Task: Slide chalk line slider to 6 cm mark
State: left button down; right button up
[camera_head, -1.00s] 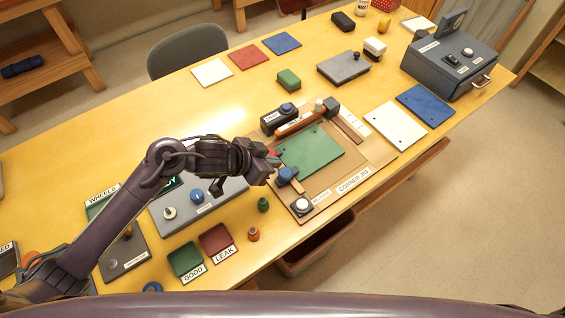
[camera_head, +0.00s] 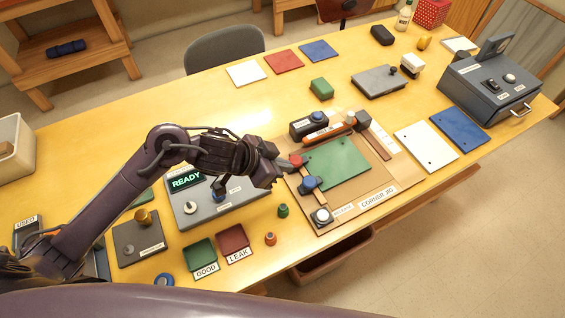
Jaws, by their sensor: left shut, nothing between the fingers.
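The corner jig (camera_head: 405,184) lies on the table right of my left gripper, with a green plate (camera_head: 338,163) on it. A small red piece (camera_head: 297,160) sits at the jig's left edge, close to my left gripper's fingers. An orange bar (camera_head: 330,131) with a small label lies along the jig's back edge. I cannot tell which of these is the chalk line slider, and no centimetre marks are readable. My left gripper (camera_head: 277,172) is shut and empty beside the jig's left edge; contact with the red piece cannot be made out. My right gripper is out of view.
A blue-topped clamp (camera_head: 310,184) and a round white button (camera_head: 321,215) stand on the jig's left side. A grey READY panel (camera_head: 222,205) lies under my left arm. Green and red pads (camera_head: 234,238) are at the front.

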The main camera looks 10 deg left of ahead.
aim_at(361, 120)
jog(key=k+l, duration=0.8)
jog(key=l, duration=0.1)
